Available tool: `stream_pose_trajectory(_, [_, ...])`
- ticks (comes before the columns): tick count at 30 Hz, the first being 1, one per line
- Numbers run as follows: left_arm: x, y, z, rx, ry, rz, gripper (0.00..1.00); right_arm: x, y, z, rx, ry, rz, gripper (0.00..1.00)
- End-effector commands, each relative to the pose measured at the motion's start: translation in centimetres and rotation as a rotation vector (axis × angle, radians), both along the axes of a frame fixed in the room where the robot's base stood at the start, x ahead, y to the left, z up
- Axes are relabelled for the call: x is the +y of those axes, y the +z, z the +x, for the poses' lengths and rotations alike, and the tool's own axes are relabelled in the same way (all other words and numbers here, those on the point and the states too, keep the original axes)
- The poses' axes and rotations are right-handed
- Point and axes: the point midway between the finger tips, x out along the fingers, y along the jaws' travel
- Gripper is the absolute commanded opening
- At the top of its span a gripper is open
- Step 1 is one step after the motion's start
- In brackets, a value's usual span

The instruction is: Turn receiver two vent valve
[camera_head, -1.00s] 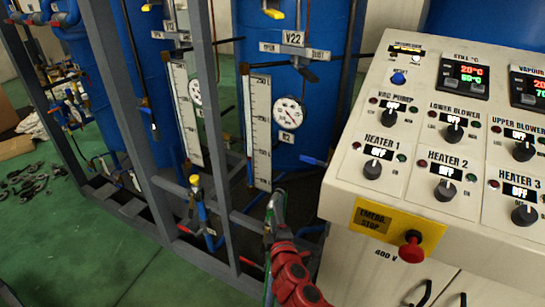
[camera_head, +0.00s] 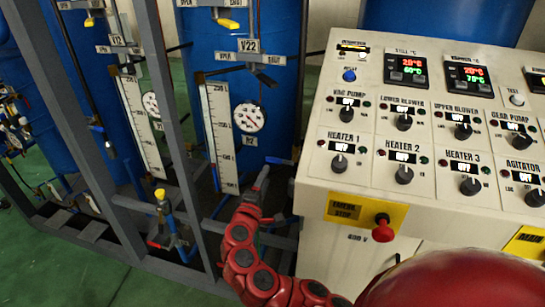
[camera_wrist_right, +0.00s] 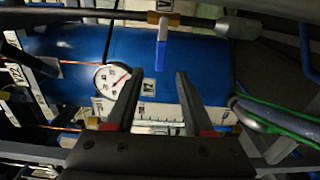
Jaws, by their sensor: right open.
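A blue lever handle (camera_head: 280,160) sticks out at the lower right of the blue tank with the V22 plate (camera_head: 247,44). In the right wrist view a blue lever (camera_wrist_right: 160,52) hangs from a yellowish valve body, ahead of the gap between my fingers; I cannot tell for sure that it is the same lever. Which valve is the receiver two vent cannot be read clearly. My right gripper (camera_head: 262,178) is by the tank's lower right, below the blue handle. It shows open and empty in the right wrist view (camera_wrist_right: 156,100), apart from the lever. My left gripper is not in view.
A round gauge (camera_head: 249,117) and a white level scale (camera_head: 219,135) are on the tank. Grey frame posts (camera_head: 172,100) stand to the left. The control panel (camera_head: 315,180), with a red emergency stop (camera_head: 383,228), is close on the right. Green tubes (camera_wrist_right: 275,120) run beside my gripper.

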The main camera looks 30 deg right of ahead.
Motion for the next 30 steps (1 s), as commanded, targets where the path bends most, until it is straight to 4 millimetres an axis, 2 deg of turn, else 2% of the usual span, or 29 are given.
stream_pose_trajectory(6, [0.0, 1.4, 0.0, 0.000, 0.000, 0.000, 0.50, -3.5, 0.1, 2.8, 0.003, -0.006, 0.002, 0.53])
stream_pose_trajectory(15, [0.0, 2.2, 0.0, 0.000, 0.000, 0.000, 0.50, -6.6, 0.0, 5.5, 0.001, -0.004, 0.000, 0.53])
stream_pose_trajectory(21, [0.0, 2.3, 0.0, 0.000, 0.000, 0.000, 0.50, -7.2, 0.0, 6.2, 0.001, 0.003, 0.001, 0.53])
stream_pose_trajectory(30, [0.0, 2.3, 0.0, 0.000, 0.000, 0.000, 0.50, -7.3, -0.1, 6.3, 0.001, 0.003, 0.000, 0.51])
